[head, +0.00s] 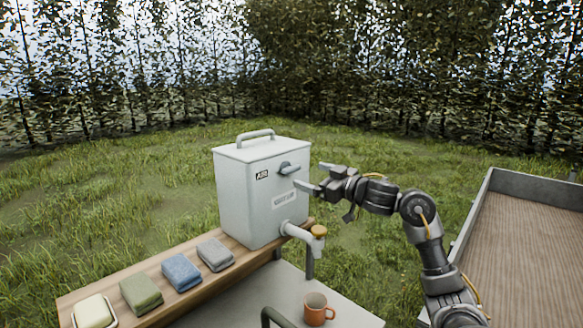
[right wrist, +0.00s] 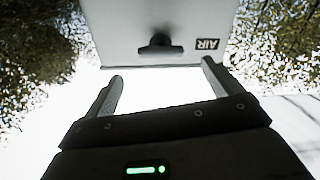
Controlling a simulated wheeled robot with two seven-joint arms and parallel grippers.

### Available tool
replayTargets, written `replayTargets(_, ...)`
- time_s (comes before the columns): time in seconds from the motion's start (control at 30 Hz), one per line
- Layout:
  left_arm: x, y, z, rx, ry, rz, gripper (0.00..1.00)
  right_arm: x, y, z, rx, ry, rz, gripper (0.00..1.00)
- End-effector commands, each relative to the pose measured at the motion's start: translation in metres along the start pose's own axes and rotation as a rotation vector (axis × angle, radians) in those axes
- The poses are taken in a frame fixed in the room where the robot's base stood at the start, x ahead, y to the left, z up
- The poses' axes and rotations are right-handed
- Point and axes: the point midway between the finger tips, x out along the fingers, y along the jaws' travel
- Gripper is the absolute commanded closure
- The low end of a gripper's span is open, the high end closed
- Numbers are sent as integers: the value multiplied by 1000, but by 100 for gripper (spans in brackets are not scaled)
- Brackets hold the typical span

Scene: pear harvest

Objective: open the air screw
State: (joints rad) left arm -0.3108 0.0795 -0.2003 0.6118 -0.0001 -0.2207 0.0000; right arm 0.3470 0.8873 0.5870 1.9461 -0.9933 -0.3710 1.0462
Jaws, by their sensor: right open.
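The air screw (head: 288,169) is a dark grey wing-shaped knob on the upper front of a white tank (head: 238,208), beside a black AIR label (head: 262,176). It also shows in the right wrist view (right wrist: 160,45), with its wing lying crosswise. My right gripper (head: 309,177) is open and empty, just in front of the knob with a gap to it. In the right wrist view its two fingertips (right wrist: 162,72) stand apart, one to each side of the knob's line, short of it. My left gripper is not in view.
Green, blue and grey folded cloths and a soap dish lie on the wooden shelf (head: 72,300). A wood-floored trailer (head: 520,250) is at right.

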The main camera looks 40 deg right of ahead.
Motion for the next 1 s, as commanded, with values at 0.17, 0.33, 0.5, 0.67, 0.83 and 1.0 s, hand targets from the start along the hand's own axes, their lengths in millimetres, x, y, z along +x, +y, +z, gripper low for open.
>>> replayTargets(0.17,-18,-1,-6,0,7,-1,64,37,0,-5,7,2,-2,9)
replayTargets(0.33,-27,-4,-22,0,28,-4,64,65,-1,-4,4,1,-3,9)
replayTargets(0.5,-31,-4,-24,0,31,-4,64,80,-2,-2,1,1,-3,9)
replayTargets(0.67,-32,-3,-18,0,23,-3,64,85,-2,-1,0,1,-3,9)
replayTargets(0.83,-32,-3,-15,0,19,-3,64,84,-3,-1,0,1,-3,9)
replayTargets(1.0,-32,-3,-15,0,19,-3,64,84,-3,-1,0,1,-4,29)
